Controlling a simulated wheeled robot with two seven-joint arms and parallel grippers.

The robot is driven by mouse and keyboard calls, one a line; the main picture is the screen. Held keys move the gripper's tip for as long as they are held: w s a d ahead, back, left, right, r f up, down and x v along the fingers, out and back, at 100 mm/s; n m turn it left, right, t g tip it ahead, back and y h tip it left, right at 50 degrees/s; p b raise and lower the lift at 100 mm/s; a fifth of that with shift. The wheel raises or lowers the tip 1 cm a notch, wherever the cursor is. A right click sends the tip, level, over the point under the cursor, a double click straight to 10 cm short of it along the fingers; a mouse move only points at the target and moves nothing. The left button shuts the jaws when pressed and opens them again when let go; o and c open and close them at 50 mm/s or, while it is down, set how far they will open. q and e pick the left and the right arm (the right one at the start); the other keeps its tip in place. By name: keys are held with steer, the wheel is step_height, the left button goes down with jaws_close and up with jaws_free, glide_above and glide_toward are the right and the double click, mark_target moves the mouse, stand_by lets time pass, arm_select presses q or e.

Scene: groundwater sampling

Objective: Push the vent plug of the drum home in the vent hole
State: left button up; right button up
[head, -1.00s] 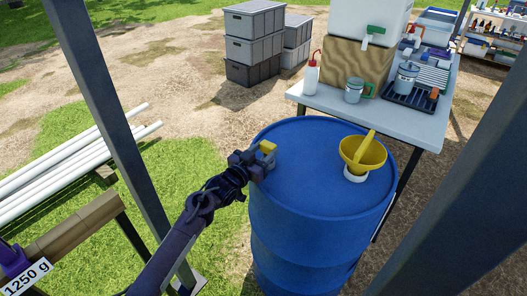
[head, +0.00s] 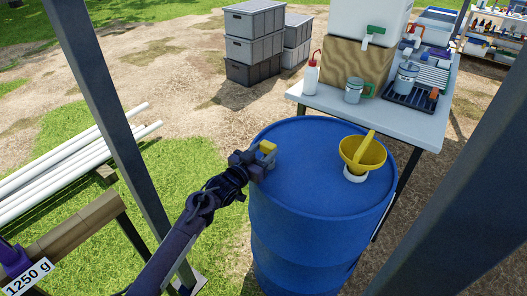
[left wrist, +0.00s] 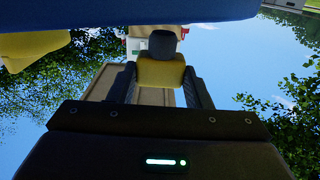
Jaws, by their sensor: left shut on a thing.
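The blue drum (head: 312,205) stands upright in the middle of the head view. My left gripper (head: 258,160) is at the left rim of its lid, shut on the vent plug (head: 268,147), whose yellow part shows above the jaws. In the left wrist view the plug (left wrist: 161,72) sits between the two fingers (left wrist: 160,88), its dark end towards the drum (left wrist: 130,12), which fills the top edge. I cannot tell whether the dark end touches the drum. The vent hole is not visible. My right gripper is not in view.
A yellow funnel (head: 362,154) stands in a white collar on the right of the lid. A table (head: 425,128) with a wash bottle (head: 312,73) and jars is behind the drum. Dark posts (head: 112,120) stand left and right. Grey crates (head: 253,45) are farther back.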

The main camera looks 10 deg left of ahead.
arm_select(q)
steer(key=shift+f+b, duration=1.15)
steer(key=shift+f, duration=0.45)
steer(key=o, duration=1)
steer(key=shift+o, duration=0.2)
steer(key=v, duration=0.8)
